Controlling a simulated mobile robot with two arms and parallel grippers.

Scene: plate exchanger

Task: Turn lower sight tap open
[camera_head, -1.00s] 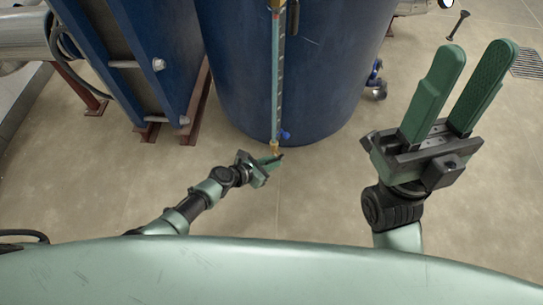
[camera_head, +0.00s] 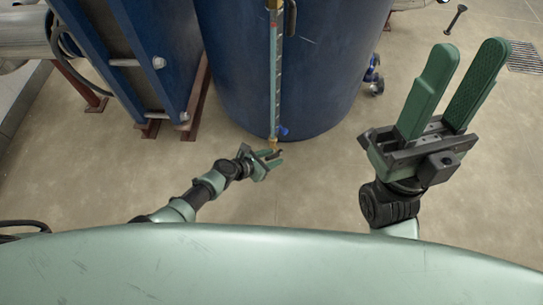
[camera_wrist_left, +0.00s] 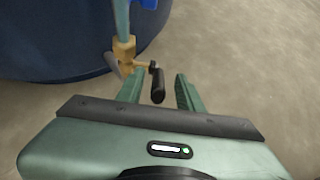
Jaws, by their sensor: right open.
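The lower sight tap (camera_head: 273,142) is a small brass fitting at the bottom of the sight tube (camera_head: 274,85) on the blue tank. In the left wrist view, the brass tap (camera_wrist_left: 124,52) has a short arm with a black handle (camera_wrist_left: 157,84) pointing toward me. My left gripper (camera_head: 277,157) is just below the tap in the head view. In the wrist view the left gripper's two green fingers (camera_wrist_left: 157,88) are apart, with the black handle between them. I see gaps beside the handle. My right gripper (camera_head: 469,55) is raised, open and empty, at the right.
The blue tank (camera_head: 330,75) stands behind the tap. A blue plate frame (camera_head: 125,60) on brown feet stands to the left. A small blue part (camera_head: 284,131) sits beside the tube's lower end. The floor (camera_head: 310,195) in front is clear.

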